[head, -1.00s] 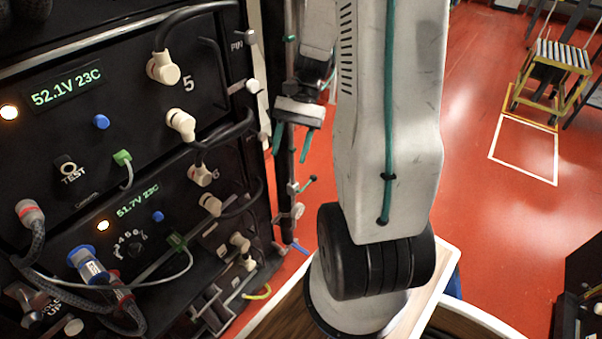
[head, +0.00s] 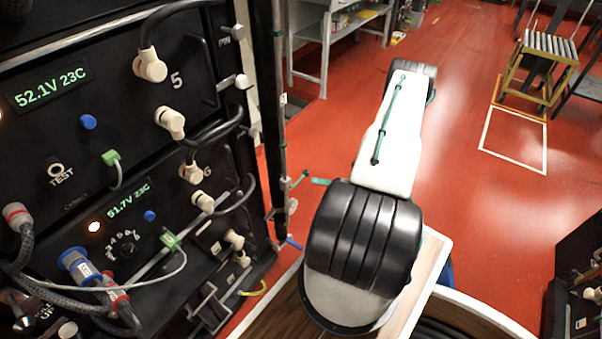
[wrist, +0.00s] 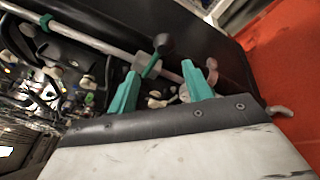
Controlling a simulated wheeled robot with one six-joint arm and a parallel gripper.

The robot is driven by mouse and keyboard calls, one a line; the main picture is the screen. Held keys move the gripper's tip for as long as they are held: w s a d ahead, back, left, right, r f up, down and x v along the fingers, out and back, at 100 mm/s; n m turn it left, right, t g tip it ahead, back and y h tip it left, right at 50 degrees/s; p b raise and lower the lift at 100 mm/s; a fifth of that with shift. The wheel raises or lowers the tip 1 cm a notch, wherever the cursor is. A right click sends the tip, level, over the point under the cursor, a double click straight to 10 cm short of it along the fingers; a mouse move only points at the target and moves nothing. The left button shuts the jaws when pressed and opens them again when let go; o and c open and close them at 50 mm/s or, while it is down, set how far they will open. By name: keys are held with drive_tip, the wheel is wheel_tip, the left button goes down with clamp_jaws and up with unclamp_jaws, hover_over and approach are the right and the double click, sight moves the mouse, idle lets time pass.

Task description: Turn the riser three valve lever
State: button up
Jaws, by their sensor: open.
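A slim grey riser pipe (head: 282,130) runs upright along the right edge of the battery rack. A small lever with a green arm (head: 300,179) sticks out from it to the right; I cannot read a riser number. In the wrist view, the lever (wrist: 151,67) has a dark round knob and lies between the teal fingers of my gripper (wrist: 160,69). The fingers are spread, with gaps to the lever. The pipe (wrist: 95,42) crosses beyond the fingertips. In the head view, a teal fingertip (head: 320,181) shows beside the lever; my arm hides the rest.
A lower blue lever (head: 293,243) is on the same riser. The rack (head: 130,130) with its cables and connectors fills the left.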

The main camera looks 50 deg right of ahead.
sight(300, 179)
drive_tip(key=shift+m+t+h, duration=0.3)
drive_tip(key=shift+m+h, duration=0.3)
drive_tip(key=shift+m, duration=0.3)
drive_tip(key=shift+w+a+r, duration=0.1)
drive_tip(key=shift+w+a, duration=0.05)
drive_tip(key=shift+w, duration=1.2)
drive_tip(key=shift+w+a+r, duration=0.1)
drive_tip(key=shift+w+a, duration=0.05)
drive_tip(key=shift+w, duration=1.15)
drive_tip(key=shift+w+a, duration=0.15)
drive_tip(key=shift+w, duration=1.2)
